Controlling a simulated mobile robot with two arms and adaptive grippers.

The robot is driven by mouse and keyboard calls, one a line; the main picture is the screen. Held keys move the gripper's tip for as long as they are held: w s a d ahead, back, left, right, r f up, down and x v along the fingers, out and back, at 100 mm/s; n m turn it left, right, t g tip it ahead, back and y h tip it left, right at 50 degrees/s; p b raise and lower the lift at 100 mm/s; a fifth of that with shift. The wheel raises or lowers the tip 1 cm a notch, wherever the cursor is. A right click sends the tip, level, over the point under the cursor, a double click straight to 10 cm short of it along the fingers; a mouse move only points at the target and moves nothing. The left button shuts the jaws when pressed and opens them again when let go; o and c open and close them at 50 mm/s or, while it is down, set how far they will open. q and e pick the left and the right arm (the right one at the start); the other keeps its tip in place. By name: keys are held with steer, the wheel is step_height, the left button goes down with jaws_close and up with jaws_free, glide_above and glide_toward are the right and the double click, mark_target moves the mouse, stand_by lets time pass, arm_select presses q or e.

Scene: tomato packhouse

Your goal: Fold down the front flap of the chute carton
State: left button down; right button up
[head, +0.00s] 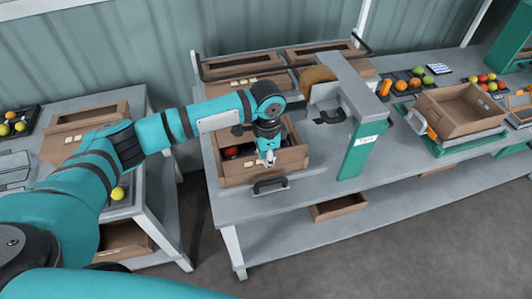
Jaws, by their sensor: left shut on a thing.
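The brown chute carton (236,171) stands on the grey bench in the middle of the head view. A red fruit (231,151) shows inside through the dark gap at its top left. My left arm reaches in from the left, and my left gripper (269,161) points down over the front part of the carton. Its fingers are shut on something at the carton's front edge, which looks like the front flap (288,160). The gripper hides part of the flap, so its exact angle is hard to tell. My right gripper is not in view.
A grey stand with a brown roll and green post (358,150) stands close right of the carton. A dark handle-like part (270,186) is in front. An open carton (462,112) sits farther right.

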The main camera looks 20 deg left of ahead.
arm_select(q)
steer(key=shift+w+a, duration=0.3)
steer(key=shift+a, duration=0.05)
steer(key=w+a+f, duration=0.3)
steer(key=w, duration=0.2)
steer(key=shift+b, duration=0.4)
stand_by(0.9)
steer(key=shift+w+a+f, duration=0.1)
step_height(320, 180, up, 8)
steer(key=p, duration=0.8)
